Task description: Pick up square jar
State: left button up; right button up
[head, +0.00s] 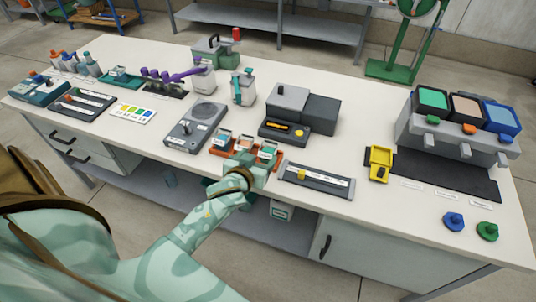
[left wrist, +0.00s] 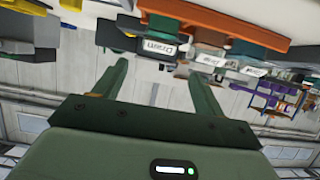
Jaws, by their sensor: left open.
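Several small square jars with pale labels stand in an orange rack at the front edge of the bench. In the head view one is at the left (head: 222,138) and one at the right (head: 267,149); I cannot tell which is the one meant. My left gripper (head: 250,161) is in front of the rack and partly hides it. In the left wrist view, which is turned over, the fingers (left wrist: 152,65) are apart with nothing between them. A labelled block (left wrist: 160,46) sits just past the fingertips, below the orange rack (left wrist: 240,28). My right gripper is not in view.
A grey device with a round plate (head: 197,124) is left of the rack, and a grey block machine (head: 300,112) is behind right. A dark slide tray (head: 316,180) lies to the right. White jugs (head: 243,88) stand farther back.

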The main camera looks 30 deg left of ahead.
aim_at(271, 144)
pick_arm(q)
jog(key=b+x, duration=0.1)
jog(key=x, duration=0.4)
jog(key=shift+w+f, duration=0.2)
jog(key=shift+w, duration=0.05)
jog(key=b+x, duration=0.1)
jog(key=x, duration=0.1)
jog(key=b+x, duration=0.1)
jog(key=x, duration=0.1)
jog(key=shift+w+d+f, duration=0.15)
jog(key=shift+w+f, duration=0.15)
jog(key=shift+f, duration=0.05)
jog(key=shift+w+b, duration=0.3)
jog(key=shift+r, duration=0.1)
jog(key=shift+s, duration=0.1)
jog(key=shift+c, duration=1.2)
grip_shut()
